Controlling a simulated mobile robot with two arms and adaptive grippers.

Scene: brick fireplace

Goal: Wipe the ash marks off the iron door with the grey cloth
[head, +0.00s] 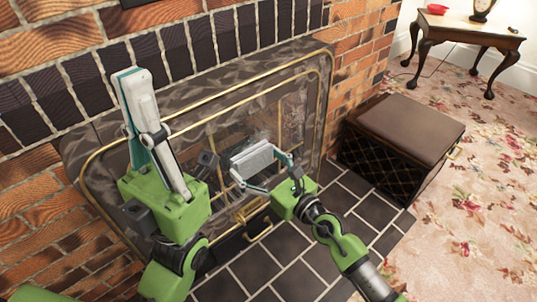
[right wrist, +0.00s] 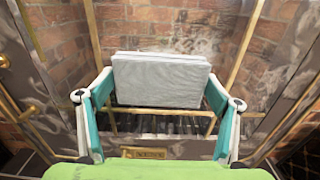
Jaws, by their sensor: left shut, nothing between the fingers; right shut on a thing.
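The iron door (head: 222,122) is dark, brass-trimmed and see-through in its middle, with bricks showing behind. Pale ash marks (right wrist: 207,45) show behind and above the cloth in the right wrist view. My right gripper (head: 262,163) is shut on the grey cloth (right wrist: 160,82), a flat folded block held between its teal pads in front of the door. I cannot tell whether the cloth touches the door. My left gripper (head: 131,78) is shut and empty, pointing up at the door's left side. My left arm hides the door's lower left part.
A brown-topped chest (head: 410,122) stands right of the hearth. Dark hearth tiles (head: 290,262) lie below the door. A wooden side table (head: 468,30) with a red item and a clock stands at the back right. Floral carpet on the right is open.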

